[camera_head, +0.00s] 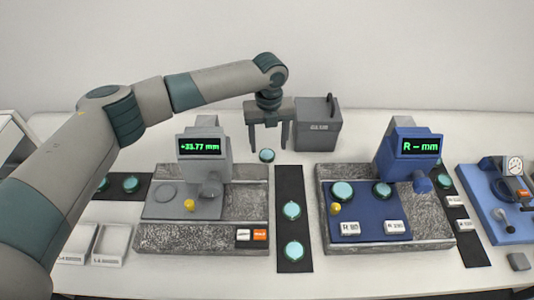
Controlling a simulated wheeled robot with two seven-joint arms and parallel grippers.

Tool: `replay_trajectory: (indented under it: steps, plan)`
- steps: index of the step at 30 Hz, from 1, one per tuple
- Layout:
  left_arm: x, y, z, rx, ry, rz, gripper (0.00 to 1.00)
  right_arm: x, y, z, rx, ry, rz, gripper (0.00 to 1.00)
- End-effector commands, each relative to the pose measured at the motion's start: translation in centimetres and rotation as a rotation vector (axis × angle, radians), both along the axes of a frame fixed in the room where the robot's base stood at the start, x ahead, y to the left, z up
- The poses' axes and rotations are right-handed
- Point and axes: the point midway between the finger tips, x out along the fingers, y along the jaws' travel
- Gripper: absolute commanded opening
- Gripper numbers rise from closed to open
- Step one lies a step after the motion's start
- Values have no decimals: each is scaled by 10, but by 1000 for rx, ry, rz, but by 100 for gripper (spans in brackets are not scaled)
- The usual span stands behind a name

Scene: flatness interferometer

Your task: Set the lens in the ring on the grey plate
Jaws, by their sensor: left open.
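My left gripper (269,142) points down at the back of the table, its two fingers apart. A teal lens (267,156) lies on the white table just below and in front of the fingers; nothing shows between them. The grey plate (210,208) sits on the left stone-look base, under a grey instrument reading +33.77 mm. A thin ring (165,193) on the plate's left part looks empty. A yellow knob (189,205) stands right of the ring. My right gripper is not in view.
A dark strip (290,230) with two teal lenses lies between the grey station and the blue station (372,215), which holds two more. A grey box (317,125) stands right of my gripper. White trays (110,244) sit front left; a blue gauge unit (500,205) is far right.

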Motion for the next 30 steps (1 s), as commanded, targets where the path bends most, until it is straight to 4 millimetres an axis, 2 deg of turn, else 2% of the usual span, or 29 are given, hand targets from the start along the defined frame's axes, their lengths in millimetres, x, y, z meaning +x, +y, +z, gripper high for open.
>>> replay_trajectory:
  steps: [1,4,9,12,26,30]
  plan:
    - [0,2,-1,1,1,1,60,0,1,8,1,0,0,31]
    - [1,4,-13,1,2,2,60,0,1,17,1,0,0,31]
    - [2,4,-33,1,1,1,60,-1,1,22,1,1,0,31]
    - [2,4,-39,0,0,0,60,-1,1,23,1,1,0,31]
    - [2,4,-39,0,0,1,60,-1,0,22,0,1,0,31]
    - [2,4,-39,0,0,1,27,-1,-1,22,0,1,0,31]
